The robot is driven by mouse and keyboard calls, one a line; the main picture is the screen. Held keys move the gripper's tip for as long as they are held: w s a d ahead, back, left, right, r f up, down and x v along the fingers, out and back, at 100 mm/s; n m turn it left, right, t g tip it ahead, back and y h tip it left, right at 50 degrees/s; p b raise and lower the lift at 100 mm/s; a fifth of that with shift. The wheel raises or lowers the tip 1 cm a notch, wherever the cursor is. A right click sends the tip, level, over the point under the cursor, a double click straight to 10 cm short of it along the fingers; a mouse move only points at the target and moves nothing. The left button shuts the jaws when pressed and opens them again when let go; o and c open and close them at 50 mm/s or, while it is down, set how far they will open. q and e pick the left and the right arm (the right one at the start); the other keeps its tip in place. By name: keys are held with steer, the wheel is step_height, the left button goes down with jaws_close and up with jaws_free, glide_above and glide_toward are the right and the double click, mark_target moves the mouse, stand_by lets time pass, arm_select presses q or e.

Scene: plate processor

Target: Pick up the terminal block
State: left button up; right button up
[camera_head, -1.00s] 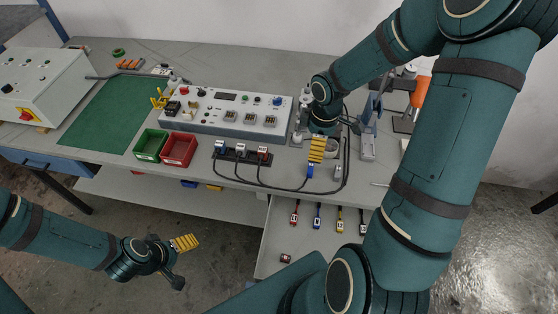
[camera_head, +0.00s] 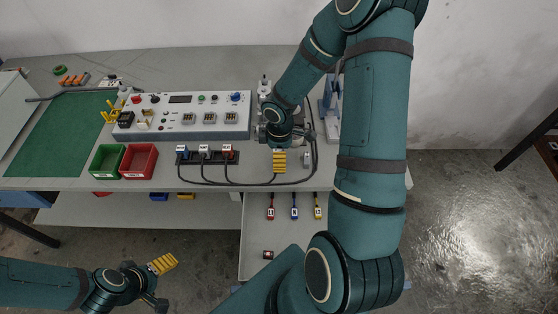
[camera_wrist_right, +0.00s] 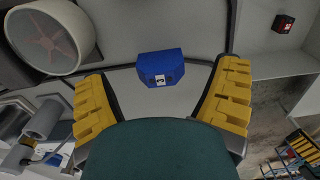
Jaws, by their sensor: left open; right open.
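A blue block with a white label, which looks like the terminal block (camera_wrist_right: 161,70), lies on the grey bench top. In the right wrist view it sits between and slightly beyond the yellow finger pads, apart from both. My right gripper (camera_head: 279,160) is open and points down near the bench's front edge. It hides the blue block in the head view. My left gripper (camera_head: 157,283) is open and empty, in front of the bench at lower left.
Black cables run beside the right gripper from a socket strip (camera_head: 205,157). A control panel (camera_head: 183,115), green bin (camera_head: 106,161) and red bin (camera_head: 138,161) stand to its left. A small red-black block (camera_head: 267,254) lies in the open drawer with several coloured tools.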

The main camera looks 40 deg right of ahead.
step_height(320, 180, down, 3)
steer(key=shift+r, duration=0.15)
steer(key=c, duration=1.1)
steer(key=shift+o, duration=0.2)
step_height(320, 180, up, 9)
steer(key=shift+f+p, duration=0.15)
steer(key=shift+p, duration=0.9)
steer(key=shift+a+r, duration=0.1)
steer(key=shift+r, duration=0.65)
